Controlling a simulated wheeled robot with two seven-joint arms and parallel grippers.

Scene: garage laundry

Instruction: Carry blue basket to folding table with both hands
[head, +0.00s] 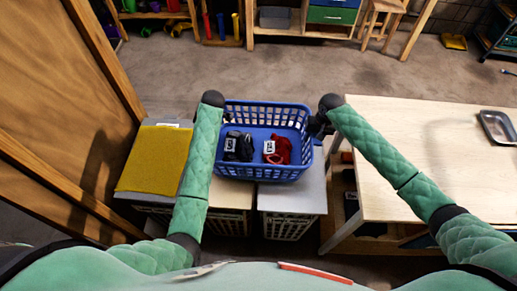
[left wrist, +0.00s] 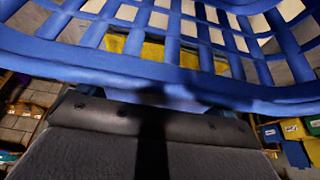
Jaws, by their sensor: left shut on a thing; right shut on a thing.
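The blue basket (head: 264,174) is an open plastic lattice tub in the middle of the head view. It holds a dark bundle (head: 238,147) and a red bundle (head: 278,149), each with a white tag. My right gripper (head: 317,125) is shut on the basket's right rim. My left gripper is at the left rim, its fingers mostly hidden behind my forearm in the head view. The left wrist view shows the basket's lattice (left wrist: 150,68) close against this gripper, which is shut on it. The light wood-topped table (head: 440,165) stands to the right of the basket.
White-topped units (head: 293,193) lie under the basket; I cannot tell whether it touches them. A yellow cloth or mat (head: 152,160) lies to the left. A dark metal tray (head: 498,128) sits at the table's right side. Open floor lies beyond, before shelves and a stool (head: 380,12).

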